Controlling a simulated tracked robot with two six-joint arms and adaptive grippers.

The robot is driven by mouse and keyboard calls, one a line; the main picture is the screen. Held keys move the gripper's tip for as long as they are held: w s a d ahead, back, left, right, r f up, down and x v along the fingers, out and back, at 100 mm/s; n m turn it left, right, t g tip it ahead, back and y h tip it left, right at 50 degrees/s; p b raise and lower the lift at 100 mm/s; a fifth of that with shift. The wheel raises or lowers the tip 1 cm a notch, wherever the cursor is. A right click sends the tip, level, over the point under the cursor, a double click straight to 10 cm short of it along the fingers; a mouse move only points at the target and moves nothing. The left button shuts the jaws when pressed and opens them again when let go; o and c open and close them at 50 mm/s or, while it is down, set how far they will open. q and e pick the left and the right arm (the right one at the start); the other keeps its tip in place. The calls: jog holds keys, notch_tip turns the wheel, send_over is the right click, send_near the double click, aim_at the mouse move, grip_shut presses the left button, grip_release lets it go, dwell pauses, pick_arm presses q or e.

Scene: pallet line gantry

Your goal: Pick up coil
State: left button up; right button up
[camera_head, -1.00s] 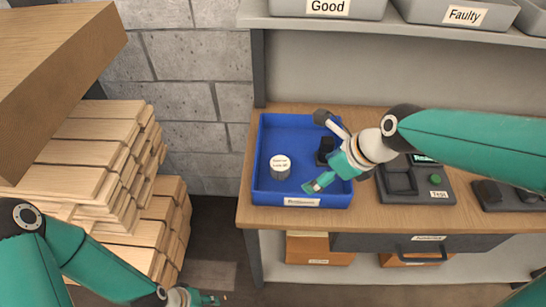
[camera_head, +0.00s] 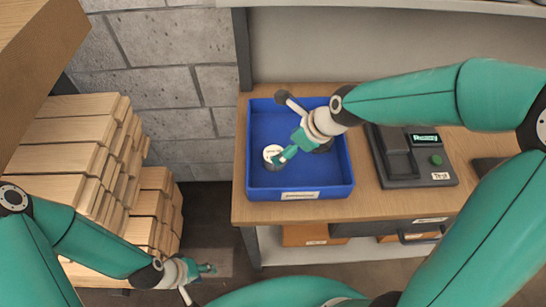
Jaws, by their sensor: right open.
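The coil, a small grey cylinder with a white labelled top (camera_head: 271,153), stands in the left part of the blue tray (camera_head: 298,193) on the workbench. My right gripper (camera_head: 279,160) is open over the tray, with its fingers at the coil's right side and partly in front of it. I cannot tell whether the fingers touch the coil. A dark object in the tray is mostly hidden behind my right gripper. My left gripper (camera_head: 212,268) hangs low at the left, in front of the bench and away from the tray; its finger opening is too small to judge.
A dark test device (camera_head: 410,175) with a green button and a lit display stands right of the tray on the wooden bench (camera_head: 243,212). Stacked wooden boards (camera_head: 75,160) fill the left side. Drawers and orange boxes (camera_head: 305,234) sit under the bench top.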

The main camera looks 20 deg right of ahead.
aim_at(275, 154)
jog(key=x, duration=0.3)
jog(key=shift+f, duration=0.1)
jog(key=shift+x, duration=2.7)
jog(key=shift+s, duration=0.15)
jog(key=c, duration=1.5)
